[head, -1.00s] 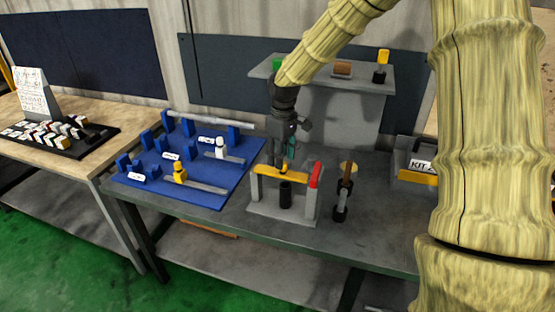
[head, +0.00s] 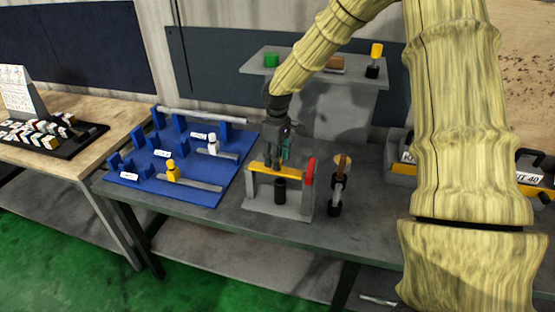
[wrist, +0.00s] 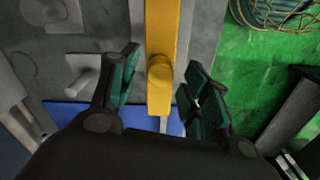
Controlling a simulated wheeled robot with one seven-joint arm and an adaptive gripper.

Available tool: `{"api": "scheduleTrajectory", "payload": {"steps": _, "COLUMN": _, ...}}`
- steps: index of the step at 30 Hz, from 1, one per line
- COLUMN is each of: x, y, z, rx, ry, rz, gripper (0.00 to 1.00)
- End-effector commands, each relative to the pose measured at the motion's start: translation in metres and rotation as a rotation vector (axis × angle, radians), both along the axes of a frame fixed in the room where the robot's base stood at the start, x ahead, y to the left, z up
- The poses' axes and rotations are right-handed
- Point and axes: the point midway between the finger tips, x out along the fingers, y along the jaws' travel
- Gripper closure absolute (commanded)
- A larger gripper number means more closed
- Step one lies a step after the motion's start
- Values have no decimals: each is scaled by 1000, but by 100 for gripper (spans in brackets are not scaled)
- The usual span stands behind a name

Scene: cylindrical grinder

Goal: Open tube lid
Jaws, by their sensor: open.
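A yellow bar (head: 277,170), apparently the lid, lies across a grey fixture (head: 294,207). A dark upright tube (head: 280,190) stands beneath the bar in the fixture. A red part (head: 309,172) sits at the bar's right end. My gripper (head: 284,154) is just above the bar, pointing down. In the wrist view the yellow bar (wrist: 162,40) with its round knob (wrist: 160,73) lies between the spread green fingers of my gripper (wrist: 161,75). Nothing is held.
A blue board (head: 193,190) with blue brackets and yellow and white pieces is left of the fixture. A dark stand (head: 335,207) with a brown top is close on the right. A grey raised shelf (head: 312,88) stands behind, and a toolbox (head: 400,172) farther right.

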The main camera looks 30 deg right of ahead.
Motion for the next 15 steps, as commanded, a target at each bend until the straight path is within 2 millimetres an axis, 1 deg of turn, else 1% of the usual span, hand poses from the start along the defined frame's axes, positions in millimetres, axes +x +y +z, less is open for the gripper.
{"api": "scheduleTrajectory", "payload": {"steps": 6, "x": -1, "y": -1, "z": -16, "rx": 0, "ry": 1, "rz": -1, "gripper": 53}}
{"api": "scheduleTrajectory", "payload": {"steps": 15, "x": 0, "y": -1, "z": -22, "rx": -1, "ry": 0, "rz": -1, "gripper": 53}}
